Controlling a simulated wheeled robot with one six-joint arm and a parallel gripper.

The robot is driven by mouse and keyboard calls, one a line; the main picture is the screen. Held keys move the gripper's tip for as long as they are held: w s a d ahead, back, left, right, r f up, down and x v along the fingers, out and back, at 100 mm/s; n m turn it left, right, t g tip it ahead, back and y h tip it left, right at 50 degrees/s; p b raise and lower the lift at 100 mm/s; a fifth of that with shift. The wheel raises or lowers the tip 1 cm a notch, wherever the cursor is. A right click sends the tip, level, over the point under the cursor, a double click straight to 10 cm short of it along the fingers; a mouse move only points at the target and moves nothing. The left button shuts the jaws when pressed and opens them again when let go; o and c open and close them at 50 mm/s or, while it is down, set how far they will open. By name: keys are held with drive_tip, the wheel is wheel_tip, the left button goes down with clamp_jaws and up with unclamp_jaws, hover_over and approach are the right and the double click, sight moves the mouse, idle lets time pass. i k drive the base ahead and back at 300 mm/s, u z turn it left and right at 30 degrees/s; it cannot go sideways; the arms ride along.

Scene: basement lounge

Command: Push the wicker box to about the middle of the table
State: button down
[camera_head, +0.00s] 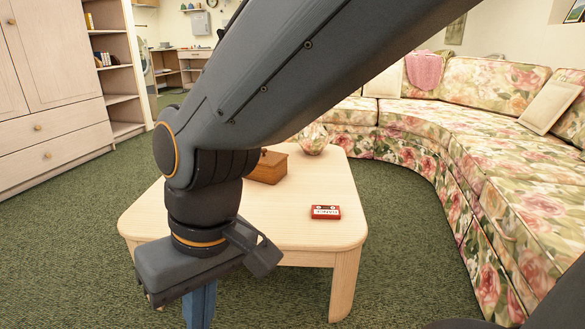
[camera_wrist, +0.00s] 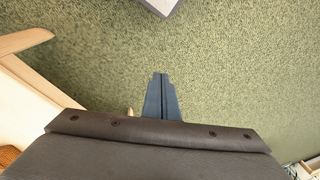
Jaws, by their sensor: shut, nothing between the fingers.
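The wicker box (camera_head: 268,168) is brown and sits on the pale wooden table (camera_head: 285,225), toward its back, with its left part hidden behind my arm. A brown woven patch at the lower left of the wrist view (camera_wrist: 8,156) looks like part of it. My gripper (camera_head: 200,310) points down in front of the table's near left side, apart from the box. In the wrist view my gripper (camera_wrist: 162,76) is shut and empty, with its fingers over the green carpet, outside the table edge.
A red cassette (camera_head: 325,212) lies on the table's right front part. A glass bowl (camera_head: 313,139) stands at the table's back. A floral sofa (camera_head: 480,110) curves around the right and back. Carpet is open at the left, before a cabinet (camera_head: 50,85).

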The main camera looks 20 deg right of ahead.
sight(264, 174)
drive_tip(key=z, duration=0.4)
drive_tip(key=k, duration=0.45)
drive_tip(key=z, duration=0.55)
drive_tip(key=i, duration=1.45)
drive_tip(key=z, duration=0.05)
